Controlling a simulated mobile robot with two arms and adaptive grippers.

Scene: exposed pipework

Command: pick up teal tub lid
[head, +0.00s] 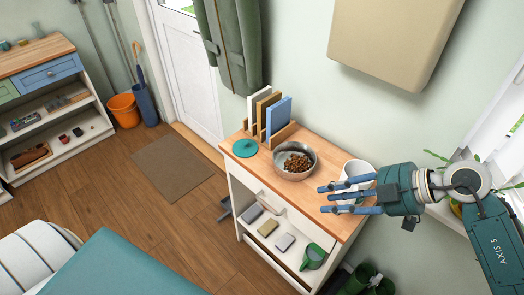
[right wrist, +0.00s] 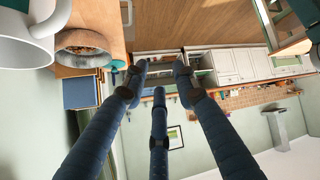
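The teal lid (head: 245,148) is a flat round disc with a small knob. It lies on the wooden top of the white cabinet, at its left end in the head view, left of a metal bowl. A bit of teal beyond the bowl in the right wrist view (right wrist: 117,64) looks like the same lid, partly hidden. My right gripper (head: 326,198) has three blue fingers, stretched out, apart and empty. It is over the right end of the cabinet top, pointing left, well apart from the lid. My left gripper is not in view.
A metal bowl of brown pellets (head: 294,161) stands between the lid and my right gripper. A white mug (head: 357,169) is right behind the fingers. A wooden rack (head: 283,134) with upright boards stands behind the lid. The cabinet's front edge is clear near the lid.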

